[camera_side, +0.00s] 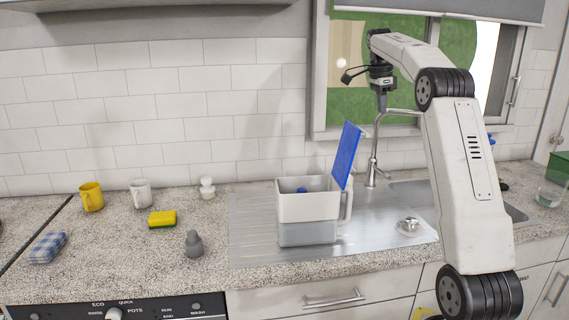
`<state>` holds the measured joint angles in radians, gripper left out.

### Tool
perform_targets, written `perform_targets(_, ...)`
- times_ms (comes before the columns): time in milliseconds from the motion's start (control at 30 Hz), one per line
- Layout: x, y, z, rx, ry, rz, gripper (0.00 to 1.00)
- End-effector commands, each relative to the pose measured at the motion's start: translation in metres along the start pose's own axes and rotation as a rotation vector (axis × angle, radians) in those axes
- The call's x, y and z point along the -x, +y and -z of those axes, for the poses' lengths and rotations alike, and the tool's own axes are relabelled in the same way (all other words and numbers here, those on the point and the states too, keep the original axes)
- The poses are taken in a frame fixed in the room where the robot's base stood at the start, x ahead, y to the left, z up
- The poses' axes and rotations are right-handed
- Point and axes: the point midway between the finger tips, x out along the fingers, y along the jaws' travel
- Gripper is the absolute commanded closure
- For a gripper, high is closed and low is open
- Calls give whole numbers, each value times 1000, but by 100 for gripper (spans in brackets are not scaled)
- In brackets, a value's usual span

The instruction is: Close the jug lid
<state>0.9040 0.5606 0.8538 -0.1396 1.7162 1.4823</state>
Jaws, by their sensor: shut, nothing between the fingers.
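The jug (308,208) is a white and grey box-shaped container standing upright on the metal drainboard, with a handle on its right side. Its blue lid (346,155) stands open, raised steeply at the right edge of the jug. Something blue shows inside the jug. My gripper (382,108) is shut and empty. It hangs above and to the right of the lid, in front of the window, apart from the lid and the jug. The fingertips are small in this view.
A tap (374,160) stands behind the jug, near my gripper. A metal strainer (409,226) lies right of the jug. A yellow mug (91,197), a white mug (139,194), a sponge (162,219), a grey figure (194,244) and a checked cloth (47,247) are on the left counter.

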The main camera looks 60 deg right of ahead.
Motion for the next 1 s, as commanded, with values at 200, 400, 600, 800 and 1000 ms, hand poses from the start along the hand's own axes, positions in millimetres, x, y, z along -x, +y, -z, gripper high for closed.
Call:
perform_targets(200,-21,1,0,0,0,-2,100)
perform_targets(400,-44,1,0,0,0,-3,100)
perform_targets(600,-70,0,0,0,0,-2,100)
perform_targets(800,-64,0,-22,3,0,2,100)
perform_targets(1000,-59,0,-35,1,0,1,100)
